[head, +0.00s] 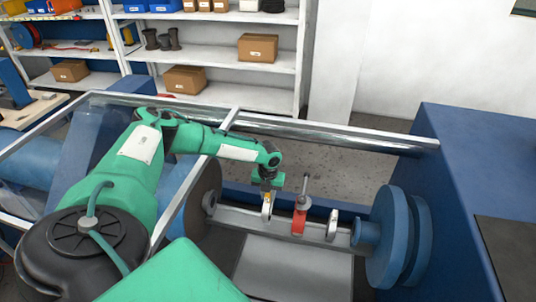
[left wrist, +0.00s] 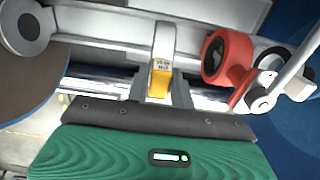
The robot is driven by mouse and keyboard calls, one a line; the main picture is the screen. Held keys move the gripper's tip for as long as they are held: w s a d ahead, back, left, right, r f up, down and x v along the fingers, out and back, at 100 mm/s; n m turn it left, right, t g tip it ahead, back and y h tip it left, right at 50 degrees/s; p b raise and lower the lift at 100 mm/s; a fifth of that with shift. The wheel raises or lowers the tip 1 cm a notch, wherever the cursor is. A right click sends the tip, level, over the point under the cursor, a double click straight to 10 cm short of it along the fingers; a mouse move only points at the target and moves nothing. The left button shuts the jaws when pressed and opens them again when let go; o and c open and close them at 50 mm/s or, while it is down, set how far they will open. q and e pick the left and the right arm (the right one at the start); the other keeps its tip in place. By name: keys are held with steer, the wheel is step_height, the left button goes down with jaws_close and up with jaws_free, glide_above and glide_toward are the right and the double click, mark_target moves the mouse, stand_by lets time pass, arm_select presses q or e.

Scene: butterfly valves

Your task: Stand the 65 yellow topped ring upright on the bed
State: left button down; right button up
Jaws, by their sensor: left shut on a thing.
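The yellow topped ring (head: 267,208) is a pale ring standing upright at the left part of the grey bed (head: 250,219). In the left wrist view the ring (left wrist: 163,45) shows edge-on, with a yellow top and small dark print too blurred to read. My left gripper (head: 268,188) points down from above, shut on the ring's top. In the left wrist view its metal fingers (left wrist: 160,92) lie on either side of the yellow part. I cannot tell whether the ring's foot touches the bed. My right gripper is not in view.
A red valve (head: 299,222) with an upright stem stands on the bed just right of the ring. A second pale ring (head: 332,225) stands farther right, before the blue flange (head: 389,235). A metal frame rail (head: 300,130) runs behind, with shelves (head: 220,58) beyond.

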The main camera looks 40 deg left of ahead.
arm_select(q)
steer(key=shift+f, duration=0.3)
steer(key=shift+f+b, duration=0.4)
steer(key=shift+b, duration=0.15)
steer(key=shift+f+b, duration=0.45)
steer(key=shift+f, duration=0.15)
stand_by(0.6)
